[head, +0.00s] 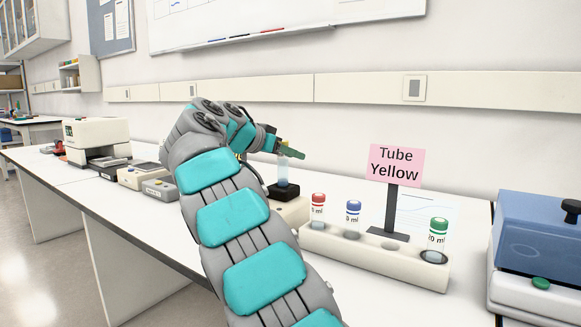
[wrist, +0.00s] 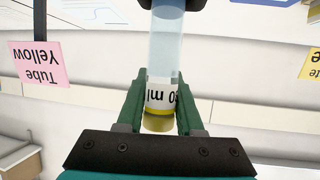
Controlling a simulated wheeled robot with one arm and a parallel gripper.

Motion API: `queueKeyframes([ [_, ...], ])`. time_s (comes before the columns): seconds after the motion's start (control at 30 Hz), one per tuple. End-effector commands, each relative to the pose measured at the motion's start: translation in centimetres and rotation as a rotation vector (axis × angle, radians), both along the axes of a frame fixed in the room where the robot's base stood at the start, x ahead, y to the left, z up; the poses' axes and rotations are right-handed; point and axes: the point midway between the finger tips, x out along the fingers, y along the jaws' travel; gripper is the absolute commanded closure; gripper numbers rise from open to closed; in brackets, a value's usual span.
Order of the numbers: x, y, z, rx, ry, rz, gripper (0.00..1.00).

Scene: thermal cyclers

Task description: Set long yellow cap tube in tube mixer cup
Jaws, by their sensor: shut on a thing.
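The long yellow cap tube (wrist: 165,60) is clear with a white "20 ml" label and a yellow cap. My gripper (wrist: 160,100) is shut on it at the label and cap, with one green finger on each side. In the head view the tube (head: 283,172) hangs upright below my gripper (head: 288,150), over the black cup (head: 283,192) of the tube mixer (head: 293,211). The tube's lower end meets the cup in the picture. In the wrist view it runs to the black cup (wrist: 175,4); I cannot tell how deep it sits.
A white rack (head: 375,262) holds red, blue and green cap tubes, with an empty hole by the pink "Tube Yellow" sign (head: 396,165). A blue device (head: 540,240) stands at the right. Other instruments (head: 97,140) stand at the left on the white bench.

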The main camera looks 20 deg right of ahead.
Motion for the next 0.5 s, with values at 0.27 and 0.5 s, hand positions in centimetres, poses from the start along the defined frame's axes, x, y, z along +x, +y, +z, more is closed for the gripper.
queueKeyframes([
  [0.27,0.0,0.0,-2.5,0.000,0.000,-0.001,1.00],
  [0.5,0.0,0.0,-2.8,0.000,0.000,0.001,1.00],
])
